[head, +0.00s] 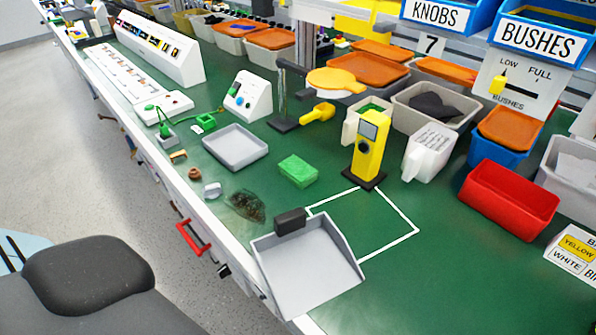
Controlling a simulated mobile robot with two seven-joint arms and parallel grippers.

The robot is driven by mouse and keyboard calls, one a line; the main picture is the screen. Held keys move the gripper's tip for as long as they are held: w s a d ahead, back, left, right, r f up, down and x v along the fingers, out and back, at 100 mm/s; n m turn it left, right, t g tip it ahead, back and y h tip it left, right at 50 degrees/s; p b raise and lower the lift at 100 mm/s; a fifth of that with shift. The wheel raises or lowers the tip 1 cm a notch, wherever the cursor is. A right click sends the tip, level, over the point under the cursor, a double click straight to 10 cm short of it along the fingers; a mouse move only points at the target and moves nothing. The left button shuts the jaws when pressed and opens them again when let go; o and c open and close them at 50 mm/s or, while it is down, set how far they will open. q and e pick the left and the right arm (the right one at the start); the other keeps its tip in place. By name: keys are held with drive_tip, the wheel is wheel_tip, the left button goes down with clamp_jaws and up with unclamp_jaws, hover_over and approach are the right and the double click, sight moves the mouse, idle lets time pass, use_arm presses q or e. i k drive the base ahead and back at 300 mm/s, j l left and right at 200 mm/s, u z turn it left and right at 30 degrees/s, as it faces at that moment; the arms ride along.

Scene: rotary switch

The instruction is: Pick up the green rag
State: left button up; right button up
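The green rag (298,171) seems to be the bright green, block-shaped piece lying flat on the dark green bench top, near the middle of the head view. Nothing covers it, and nothing touches its visible sides. Neither my left nor my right gripper shows in the head view, so where they are relative to the rag cannot be seen.
A grey tray (235,148) lies left of the rag, and a yellow device (370,148) stands to its right. In front are a dark messy patch (246,206) and a grey dustpan-like tray (308,272). A dark chair (88,275) stands before the bench.

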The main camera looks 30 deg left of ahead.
sight(299, 173)
drive_tip(key=k, duration=1)
